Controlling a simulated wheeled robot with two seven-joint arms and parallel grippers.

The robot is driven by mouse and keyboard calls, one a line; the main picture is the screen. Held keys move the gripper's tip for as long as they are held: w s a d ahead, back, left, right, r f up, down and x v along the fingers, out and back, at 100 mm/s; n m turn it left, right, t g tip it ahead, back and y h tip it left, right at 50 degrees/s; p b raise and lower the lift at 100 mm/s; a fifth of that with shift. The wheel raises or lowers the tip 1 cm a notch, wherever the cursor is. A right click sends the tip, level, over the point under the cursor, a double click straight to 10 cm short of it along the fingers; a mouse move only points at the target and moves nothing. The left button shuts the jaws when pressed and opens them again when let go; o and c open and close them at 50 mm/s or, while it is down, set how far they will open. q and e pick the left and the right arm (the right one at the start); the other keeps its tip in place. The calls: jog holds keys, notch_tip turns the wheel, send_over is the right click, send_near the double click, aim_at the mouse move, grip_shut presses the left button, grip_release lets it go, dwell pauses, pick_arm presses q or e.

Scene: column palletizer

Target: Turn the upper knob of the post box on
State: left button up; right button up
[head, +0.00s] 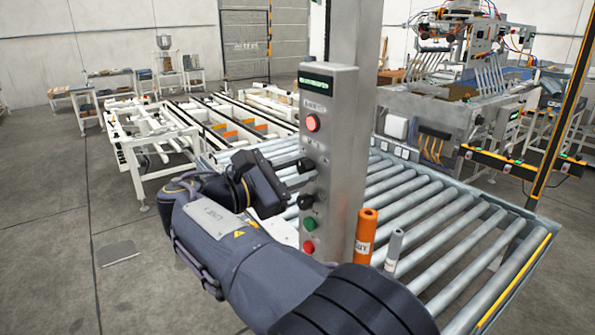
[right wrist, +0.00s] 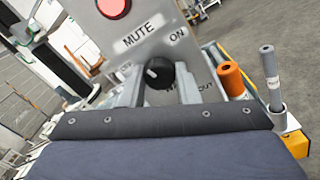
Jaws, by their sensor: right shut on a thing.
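The post box (head: 329,150) is a tall grey metal box on a post, with a small display and a red button (head: 312,123) near its top. The upper black knob (head: 306,165) is below that button, and a lower black knob (head: 306,201) is under it. My right gripper (head: 297,171) reaches the upper knob from the left. In the right wrist view the knob (right wrist: 161,73) is between the two fingers (right wrist: 160,88), which are shut on it. A pale mark shows on the knob's left side. MUTE is printed to the upper left and ON to the upper right.
Green (head: 310,224) and red (head: 308,247) buttons are low on the box. An orange cylinder (head: 366,235) and a grey one (head: 394,250) stand close to its right. A roller conveyor (head: 440,235) runs behind. Open floor is at left.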

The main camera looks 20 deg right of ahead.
jog(key=m+b, duration=0.1)
jog(key=m, duration=0.2)
jog(key=shift+f, duration=0.15)
jog(key=m+b, duration=0.1)
jog(key=m, duration=0.1)
jog(key=shift+m, duration=0.4)
jog(key=m+b, duration=0.2)
jog(key=m, duration=0.1)
jog(key=shift+m+g+b, duration=0.3)
jog(key=shift+m+b, duration=0.5)
jog(key=shift+m, duration=0.6)
jog(key=o, duration=1)
